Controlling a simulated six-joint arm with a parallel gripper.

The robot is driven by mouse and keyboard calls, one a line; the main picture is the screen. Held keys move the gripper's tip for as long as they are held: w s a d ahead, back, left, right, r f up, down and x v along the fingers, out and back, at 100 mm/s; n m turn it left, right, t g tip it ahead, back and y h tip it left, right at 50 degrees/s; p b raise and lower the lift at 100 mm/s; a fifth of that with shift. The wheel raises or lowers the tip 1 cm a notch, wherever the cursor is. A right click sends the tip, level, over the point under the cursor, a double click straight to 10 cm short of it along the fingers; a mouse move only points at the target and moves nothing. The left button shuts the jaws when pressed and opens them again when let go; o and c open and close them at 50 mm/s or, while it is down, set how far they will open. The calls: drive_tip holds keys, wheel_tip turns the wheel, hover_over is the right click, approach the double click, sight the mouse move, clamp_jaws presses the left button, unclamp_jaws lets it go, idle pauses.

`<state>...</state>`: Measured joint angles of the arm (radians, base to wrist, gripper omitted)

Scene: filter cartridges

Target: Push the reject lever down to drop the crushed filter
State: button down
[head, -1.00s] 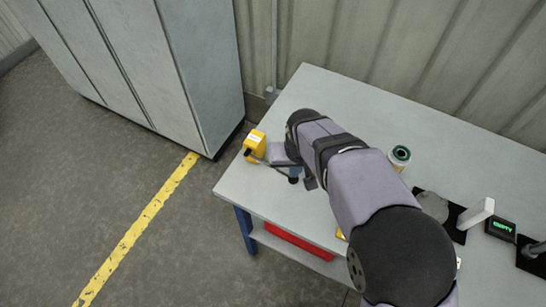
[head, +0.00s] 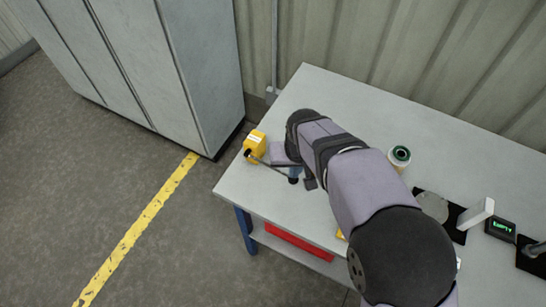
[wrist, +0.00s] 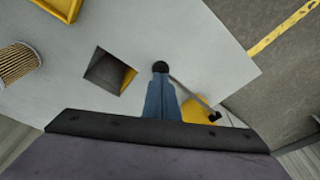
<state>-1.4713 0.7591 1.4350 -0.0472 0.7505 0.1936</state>
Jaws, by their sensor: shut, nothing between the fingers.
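The reject lever is a thin dark rod (head: 268,164) on a yellow box (head: 256,140) at the table's left end. In the wrist view the rod (wrist: 190,94) runs from the yellow box (wrist: 196,106) to a round black knob (wrist: 160,67). My gripper (head: 295,173) points down with its blue fingers together and empty. In the wrist view its fingertips (wrist: 160,78) are at the knob; I cannot tell whether they touch it. A square opening (wrist: 108,72) lies left of the fingers. I cannot make out a crushed filter.
A filter cartridge (head: 400,155) stands on the table (head: 330,90), right of my arm. Further right are a grey disc (head: 432,206), a white block (head: 475,213) and a small display (head: 500,227) reading EMPTY. A red bin (head: 298,242) sits below. A grey cabinet (head: 200,75) stands left.

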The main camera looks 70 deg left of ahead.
wheel_tip(320, 180, up, 10)
drive_tip(key=p, duration=0.7)
idle(0.5)
idle(0.4)
drive_tip(key=d+f+n+h, duration=0.1)
drive_tip(key=d+f+h, duration=0.45)
drive_tip(key=d, duration=1.15)
drive_tip(key=w+d+r+m+y, duration=0.1)
drive_tip(key=w+d+m, duration=0.4)
drive_tip(key=d, duration=0.7)
drive_tip(key=w+d+r+m+y, duration=0.1)
drive_tip(key=w+d+r+m, duration=0.2)
drive_tip(key=d, duration=1)
drive_tip(key=w+d+r+m+y, duration=0.1)
drive_tip(key=w+d+r+m, duration=0.1)
drive_tip(key=w+d+m, duration=0.5)
drive_tip(key=d+m, duration=0.1)
drive_tip(key=d, duration=0.4)
drive_tip(key=shift+w+d+r+g, duration=0.15)
drive_tip(key=shift+w+r+g, duration=0.15)
drive_tip(key=shift+w+r, duration=0.1)
